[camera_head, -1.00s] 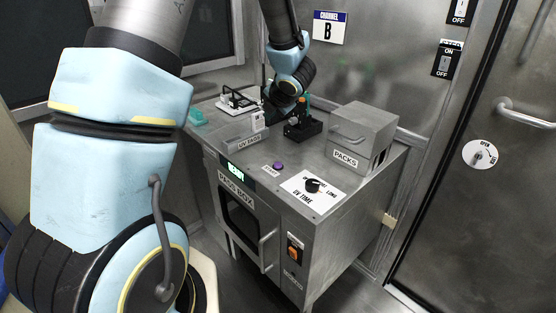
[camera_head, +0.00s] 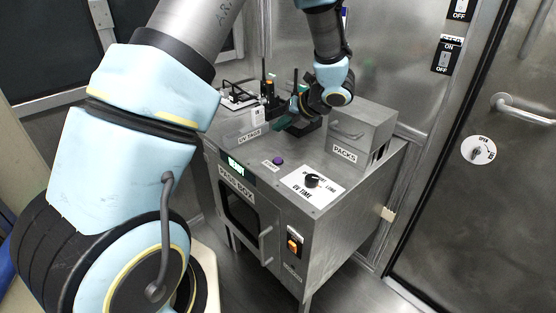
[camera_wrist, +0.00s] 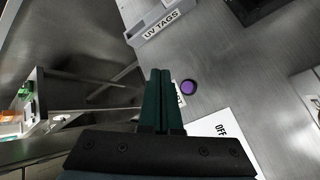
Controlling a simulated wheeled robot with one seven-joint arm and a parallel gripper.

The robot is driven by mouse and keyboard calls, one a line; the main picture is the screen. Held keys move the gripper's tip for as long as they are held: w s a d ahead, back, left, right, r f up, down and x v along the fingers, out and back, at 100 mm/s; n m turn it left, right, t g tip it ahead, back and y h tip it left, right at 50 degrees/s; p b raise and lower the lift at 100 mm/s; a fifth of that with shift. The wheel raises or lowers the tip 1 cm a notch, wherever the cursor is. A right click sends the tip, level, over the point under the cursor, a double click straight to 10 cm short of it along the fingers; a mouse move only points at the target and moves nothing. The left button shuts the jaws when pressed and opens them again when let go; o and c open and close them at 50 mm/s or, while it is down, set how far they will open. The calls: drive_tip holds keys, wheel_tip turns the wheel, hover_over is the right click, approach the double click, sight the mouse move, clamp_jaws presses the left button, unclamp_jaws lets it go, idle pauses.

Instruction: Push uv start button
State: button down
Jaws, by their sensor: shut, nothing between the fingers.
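The purple round button (camera_head: 278,161) sits on the steel top of the pass box, beside a small label that seems to read START. The button also shows in the wrist view (camera_wrist: 188,87), just right of my fingers. My gripper (camera_wrist: 160,72) is shut and empty, its dark green fingers together and partly covering the label. In the head view my gripper (camera_head: 281,124) is over the box top, behind the button and apart from it. The pass box (camera_head: 334,224) has a lit display (camera_head: 236,165) on its front edge that seems to read READY.
A UV TAGS tray (camera_head: 240,137) stands left of the button. A white UV TIME plate with a black knob (camera_head: 312,180) is to its right. The PACKS box (camera_head: 362,132) stands at the back right. An orange switch (camera_head: 294,244) is on the front. The top around the button is clear.

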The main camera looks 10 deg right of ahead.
drive_tip(key=b, duration=0.6)
approach(275, 158)
drive_tip(key=shift+w+a+f, duration=0.45)
drive_tip(key=shift+w, duration=0.25)
drive_tip(key=shift+w+a+f, duration=0.45)
drive_tip(key=shift+w, duration=0.25)
drive_tip(key=shift+w+a+f, duration=0.45)
drive_tip(key=shift+w+a, duration=0.05)
drive_tip(key=shift+w, duration=0.2)
drive_tip(key=shift+f, duration=0.15)
drive_tip(key=shift+f+b, duration=0.25)
drive_tip(key=shift+b, duration=0.1)
drive_tip(key=shift+f+b, duration=0.5)
drive_tip(key=shift+f, duration=0.05)
drive_tip(key=shift+r, duration=0.1)
idle(0.5)
drive_tip(key=shift+r+p, duration=0.65)
drive_tip(key=shift+r, duration=0.2)
drive_tip(key=shift+r, duration=0.1)
wheel_tip(275, 158, up, 5)
drive_tip(key=p, duration=0.3)
